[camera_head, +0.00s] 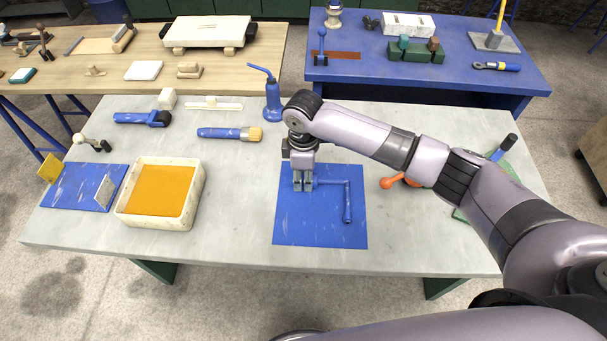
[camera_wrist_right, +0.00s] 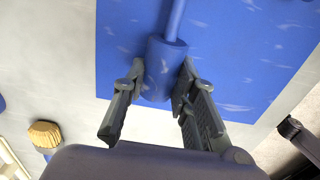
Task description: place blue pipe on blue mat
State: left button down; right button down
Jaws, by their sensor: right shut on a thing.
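The blue mat (camera_head: 290,231) lies flat near the front middle of the grey table. The blue pipe (camera_head: 347,203), thin with a bend, is over the right half of the mat; I cannot tell whether it rests on it. My right gripper (camera_head: 303,188) points down over the mat's upper left part and is shut on the pipe's thick end. In the right wrist view, the fingers (camera_wrist_right: 157,100) stand either side of the thick blue end (camera_wrist_right: 163,68), with the mat (camera_wrist_right: 235,45) behind it. My left gripper is out of view.
A white tray (camera_head: 201,187) with an orange inside stands left of the mat. An orange tool (camera_head: 391,182) is to the right, near my arm. The table's front edge is close to the mat.

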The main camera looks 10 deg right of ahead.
jog(key=c, duration=1.3)
grip_release()
jog(key=shift+f, duration=0.15)
notch_tip(320, 180, up, 12)
jog(key=b, duration=0.1)
jog(key=shift+r, duration=0.2)
